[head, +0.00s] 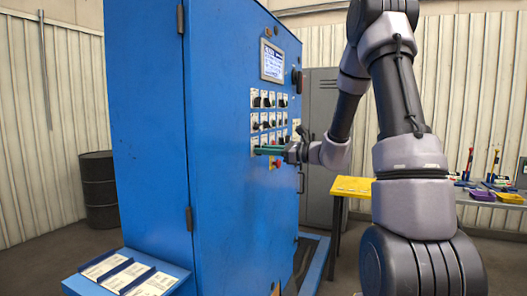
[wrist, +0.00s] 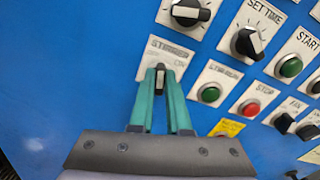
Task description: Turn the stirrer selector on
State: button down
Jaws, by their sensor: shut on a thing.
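The stirrer selector (wrist: 161,80) is a black knob with a pale pointer line on a white plate labelled STIRRER, on the blue cabinet's panel. In the wrist view my gripper (wrist: 162,72) has its two green fingers on either side of this knob, shut on it. The pointer line looks roughly in line with the fingers; the plate's position marks are partly hidden and too blurred to read. In the head view my gripper (head: 257,150) reaches the lower left of the panel from the right, and the selector is too small to make out there.
Close to the fingers are a green button (wrist: 210,94), a red STOP button (wrist: 250,108) and the SET TIME knob (wrist: 248,42). Another black knob (wrist: 188,12) sits above. The blue cabinet (head: 150,130) has a screen (head: 272,61). A yellow table (head: 352,187) stands behind my arm.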

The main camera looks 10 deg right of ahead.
jog(key=shift+w+d+m, duration=0.1)
jog(key=shift+w+m, duration=0.05)
jog(key=shift+m, duration=4.35)
jog(key=c, duration=0.9)
grip_release()
jog(key=shift+d, duration=0.1)
jog(key=v, duration=1)
jog(key=shift+s+d, duration=0.2)
jog(key=shift+s, duration=0.05)
